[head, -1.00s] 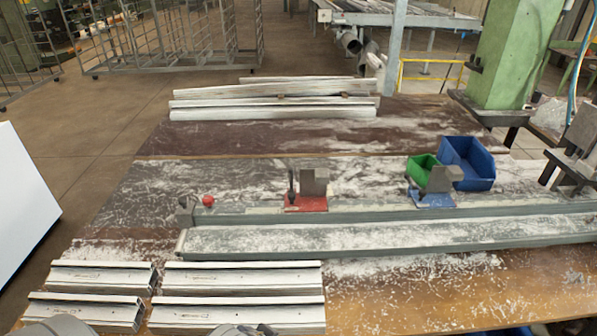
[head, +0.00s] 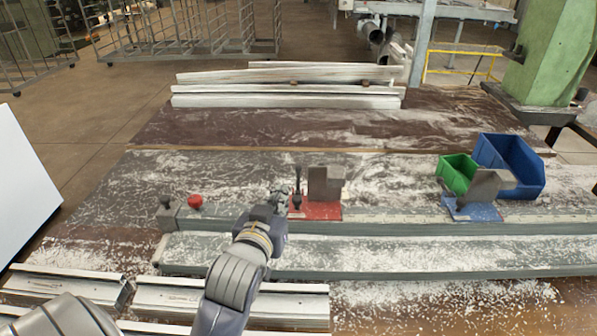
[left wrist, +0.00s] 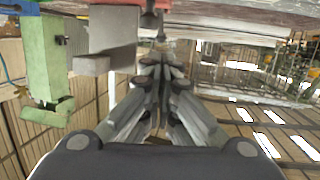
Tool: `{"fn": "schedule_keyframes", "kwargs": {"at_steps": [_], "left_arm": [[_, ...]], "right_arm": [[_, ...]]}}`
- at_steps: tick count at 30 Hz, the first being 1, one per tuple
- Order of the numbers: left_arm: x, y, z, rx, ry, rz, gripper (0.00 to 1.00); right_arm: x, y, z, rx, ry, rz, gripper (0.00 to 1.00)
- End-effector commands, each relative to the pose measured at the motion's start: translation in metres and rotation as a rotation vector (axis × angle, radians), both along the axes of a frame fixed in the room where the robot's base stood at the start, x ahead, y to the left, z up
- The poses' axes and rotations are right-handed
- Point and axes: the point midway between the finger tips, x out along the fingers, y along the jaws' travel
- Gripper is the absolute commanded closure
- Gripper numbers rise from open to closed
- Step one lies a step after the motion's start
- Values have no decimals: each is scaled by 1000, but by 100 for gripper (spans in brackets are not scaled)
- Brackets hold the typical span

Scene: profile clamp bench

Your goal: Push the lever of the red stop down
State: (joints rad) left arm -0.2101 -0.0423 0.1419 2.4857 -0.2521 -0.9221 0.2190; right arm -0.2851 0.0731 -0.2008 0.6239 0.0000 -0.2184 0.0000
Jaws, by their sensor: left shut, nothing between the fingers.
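The red stop (head: 318,212) sits on the rear rail of the clamp bench, with a grey block (head: 325,184) on it. Its dark lever (head: 297,186) stands upright at the left side of the block. My left gripper (head: 279,192) is shut and empty, just left of the lever; I cannot tell whether it touches. In the left wrist view, the shut fingertips (left wrist: 161,66) point toward the stop, whose grey block (left wrist: 113,30) and red base (left wrist: 155,5) show at the top. My right gripper is not in view.
A blue stop (head: 470,208) stands further right on the rail, before a green bin (head: 457,173) and a blue bin (head: 515,166). A red knob (head: 195,202) is at the rail's left end. Profiles lie at the front left (head: 65,284) and at the back (head: 285,101).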

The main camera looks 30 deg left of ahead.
Motion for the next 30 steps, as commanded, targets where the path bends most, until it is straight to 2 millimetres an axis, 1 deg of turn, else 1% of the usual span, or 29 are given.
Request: {"fn": "schedule_keyframes", "kwargs": {"at_steps": [4, 11, 16, 20, 24, 30], "left_arm": [[0, 2, 3, 0, -15, 7, 100], [1, 2, 3, 1, -13, 5, 100], [9, 5, 2, 2, -12, 5, 100], [25, 11, 0, 3, -13, 5, 100], [48, 19, -5, 3, -13, 5, 100], [81, 31, -12, 2, -12, 5, 100]], "right_arm": [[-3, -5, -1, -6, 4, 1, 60], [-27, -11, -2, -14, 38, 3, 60], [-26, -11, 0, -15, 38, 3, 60], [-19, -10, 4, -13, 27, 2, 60], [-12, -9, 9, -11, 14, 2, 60], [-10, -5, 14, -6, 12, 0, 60]]}}
